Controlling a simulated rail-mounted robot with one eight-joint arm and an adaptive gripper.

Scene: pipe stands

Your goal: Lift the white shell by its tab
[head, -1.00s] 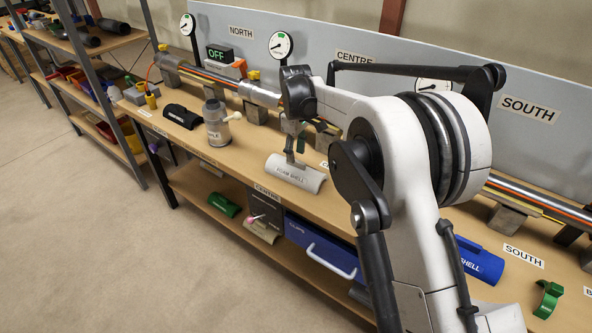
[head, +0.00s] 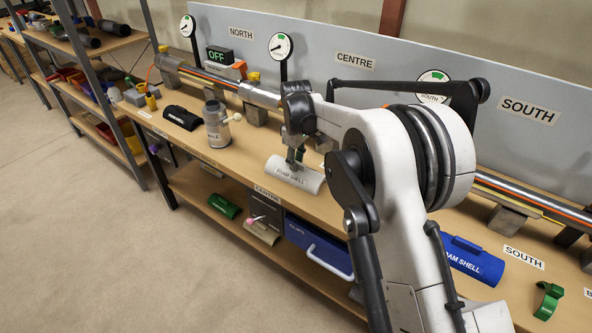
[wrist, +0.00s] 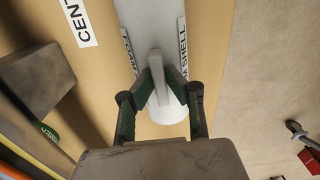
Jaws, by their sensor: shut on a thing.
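The head view does not clearly show whether the shell's underside touches the bench.
A grey bottle (head: 217,125) and a black shell (head: 182,117) stand left of the white shell. A blue shell (head: 472,262) and a green clip (head: 548,300) lie at the right. The pipe (head: 262,95) on its stands runs behind. The bench's front edge is close.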

